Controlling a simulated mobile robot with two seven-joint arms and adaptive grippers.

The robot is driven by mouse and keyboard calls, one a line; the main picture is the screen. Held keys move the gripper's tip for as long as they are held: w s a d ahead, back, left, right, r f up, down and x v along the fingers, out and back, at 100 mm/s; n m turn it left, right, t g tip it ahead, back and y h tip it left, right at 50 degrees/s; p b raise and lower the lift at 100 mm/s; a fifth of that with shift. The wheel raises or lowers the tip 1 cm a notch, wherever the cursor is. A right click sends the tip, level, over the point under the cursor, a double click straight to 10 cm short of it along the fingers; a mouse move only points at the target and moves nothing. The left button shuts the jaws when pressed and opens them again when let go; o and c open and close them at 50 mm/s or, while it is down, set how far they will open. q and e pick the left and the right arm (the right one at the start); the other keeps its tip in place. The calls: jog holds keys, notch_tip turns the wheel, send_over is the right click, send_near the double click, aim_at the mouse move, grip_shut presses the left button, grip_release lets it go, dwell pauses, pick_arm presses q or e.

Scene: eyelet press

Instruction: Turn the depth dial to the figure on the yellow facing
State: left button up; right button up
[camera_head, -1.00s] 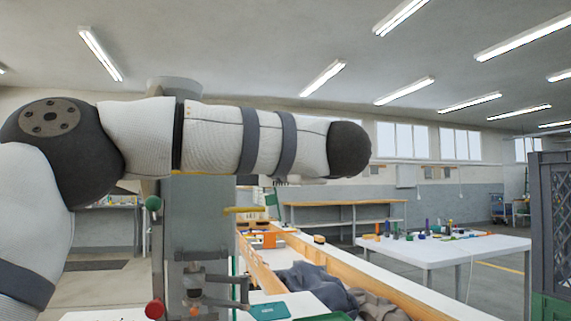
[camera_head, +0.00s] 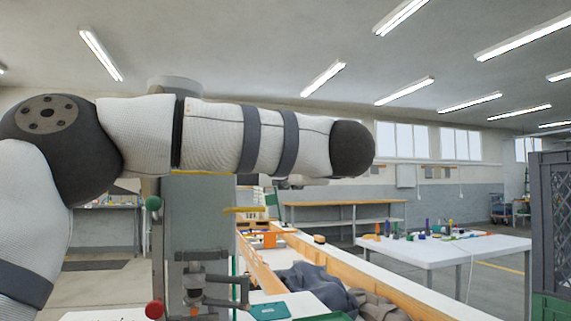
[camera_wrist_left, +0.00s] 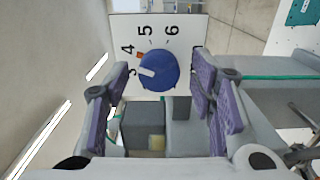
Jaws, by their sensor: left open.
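The blue depth dial (camera_wrist_left: 158,70) is on a white plate (camera_wrist_left: 187,22) in the left wrist view. The dial's white pointer is near the 3, and a small orange-red mark sits by the 4. My left gripper (camera_wrist_left: 153,88) is open, its purple-padded fingers on either side of the dial's near edge; I cannot tell whether they touch it. In the head view the grey press (camera_head: 200,212) stands behind my left arm, and the dial and left gripper are hidden. I cannot make out a figure on any yellow facing.
A green knob (camera_head: 153,203) and a red knob (camera_head: 154,310) are at the press's left. A wooden-sided trough (camera_head: 385,284) with dark cloth (camera_head: 318,285) lies to the right. A white table (camera_head: 440,246) and a dark crate (camera_head: 552,225) stand farther right.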

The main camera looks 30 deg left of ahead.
pick_arm(q)
jog(key=v, duration=1.1)
jog(key=shift+s, duration=0.15)
jog(key=shift+d, duration=0.15)
